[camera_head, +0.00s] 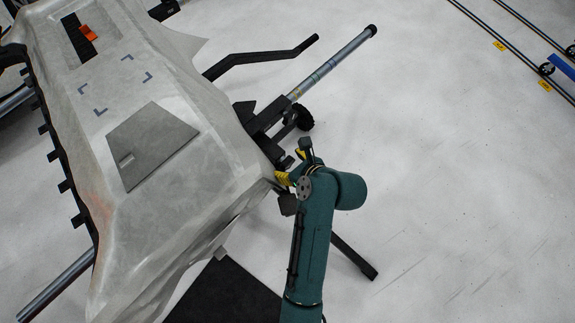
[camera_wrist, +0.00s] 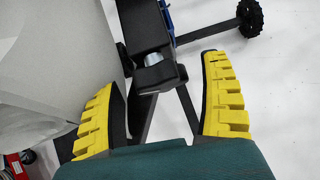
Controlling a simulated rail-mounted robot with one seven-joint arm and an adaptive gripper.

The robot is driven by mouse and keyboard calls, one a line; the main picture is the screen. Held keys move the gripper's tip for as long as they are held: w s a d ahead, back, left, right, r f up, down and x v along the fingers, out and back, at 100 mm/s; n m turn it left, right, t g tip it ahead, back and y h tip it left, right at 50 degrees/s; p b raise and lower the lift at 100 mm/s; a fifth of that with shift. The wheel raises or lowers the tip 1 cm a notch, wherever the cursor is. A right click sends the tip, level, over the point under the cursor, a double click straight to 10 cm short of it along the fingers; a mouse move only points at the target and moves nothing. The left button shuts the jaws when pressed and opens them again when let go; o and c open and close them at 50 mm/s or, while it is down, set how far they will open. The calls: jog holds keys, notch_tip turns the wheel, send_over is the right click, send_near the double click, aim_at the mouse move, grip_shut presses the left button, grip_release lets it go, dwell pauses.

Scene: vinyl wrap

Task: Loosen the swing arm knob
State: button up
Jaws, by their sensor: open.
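A black ridged round knob (camera_head: 303,118) sits at the end of a short rod beside the black clamp block of the stand. It also shows at the top right of the wrist view (camera_wrist: 249,17), on a thin dark arm. My gripper (camera_head: 284,178) is beside the right edge of the wrapped panel, below the knob in the head view. In the wrist view its yellow ridged fingers (camera_wrist: 162,68) are spread with nothing held between them. A black block with a silver cylinder (camera_wrist: 160,75) shows beyond and between the fingers. The knob is outside the fingers, apart from them.
A large panel under grey wrap (camera_head: 180,90) fills the left, with an orange tool (camera_head: 88,32) on it. A silver tube (camera_head: 335,62) and a bent black bar (camera_head: 262,60) stick out right. A dark stand leg (camera_head: 353,256) reaches the floor.

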jog(key=shift+w+f, duration=0.1)
jog(key=c, duration=1.2)
jog(key=p, duration=0.3)
jog(key=shift+a+r+p, duration=0.1)
jog(key=shift+r+p, duration=0.2)
jog(key=shift+r, duration=0.1)
jog(key=p, duration=0.2)
jog(key=shift+t+h+p, duration=0.3)
jog(key=shift+t+p, duration=0.05)
jog(key=shift+t, duration=0.05)
jog(key=shift+f, duration=0.1)
jog(key=shift+f+n+p, duration=0.1)
jog(key=shift+n+p, duration=0.2)
jog(key=shift+p, duration=0.05)
jog(key=shift+f, duration=0.1)
jog(key=o, duration=1.2)
